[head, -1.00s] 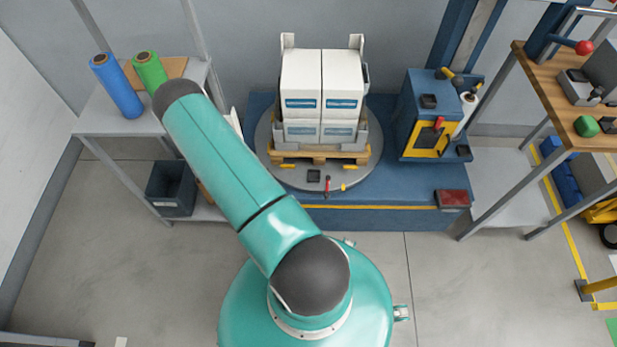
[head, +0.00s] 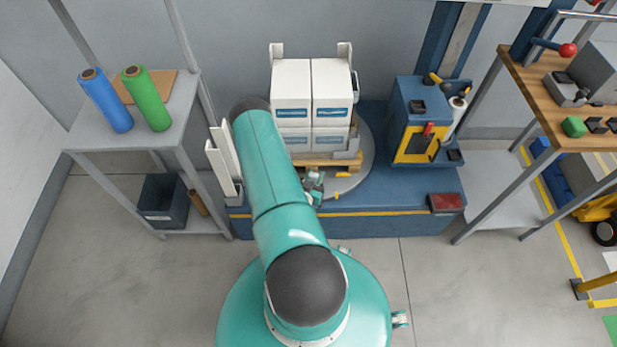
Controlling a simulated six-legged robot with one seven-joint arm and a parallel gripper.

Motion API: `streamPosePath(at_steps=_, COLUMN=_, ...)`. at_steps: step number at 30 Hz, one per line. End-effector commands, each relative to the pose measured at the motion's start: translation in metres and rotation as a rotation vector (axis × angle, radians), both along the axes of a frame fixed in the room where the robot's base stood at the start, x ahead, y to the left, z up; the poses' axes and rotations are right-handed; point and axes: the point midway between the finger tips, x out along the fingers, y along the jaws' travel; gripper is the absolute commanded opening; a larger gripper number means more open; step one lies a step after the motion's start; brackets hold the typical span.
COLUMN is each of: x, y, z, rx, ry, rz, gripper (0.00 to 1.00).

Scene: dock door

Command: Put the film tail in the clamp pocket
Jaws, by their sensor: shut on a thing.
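My arm reaches forward and bends back down. My gripper (head: 315,188) shows only in part beside it, low at the front of the round turntable (head: 362,170). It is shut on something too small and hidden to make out. I cannot make out the film tail. A white film roll (head: 458,112) stands on the right side of the blue machine unit (head: 408,105). The clamp pocket is not clear, as my gripper and arm cover the turntable's front; a small yellow part (head: 337,196) shows just right of my gripper.
White cartons (head: 331,88) stand stacked on a wooden pallet (head: 350,163) on the turntable. A grey shelf (head: 125,148) at left holds blue (head: 107,102) and green (head: 147,100) rolls. A wooden-topped bench (head: 535,95) stands at right. The floor (head: 450,290) at front right is clear.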

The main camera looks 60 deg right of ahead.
Motion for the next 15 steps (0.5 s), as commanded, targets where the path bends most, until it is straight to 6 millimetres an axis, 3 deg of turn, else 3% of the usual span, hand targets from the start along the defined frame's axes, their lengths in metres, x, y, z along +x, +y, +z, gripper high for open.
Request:
streamPosePath(at_steps=9, x=0.037, y=-0.037, z=-0.051, rx=-0.001, ry=-0.001, rz=-0.001, gripper=0.07)
streamPosePath(at_steps=15, x=0.046, y=-0.046, z=-0.065, rx=0.001, ry=0.0, rz=0.001, gripper=0.07)
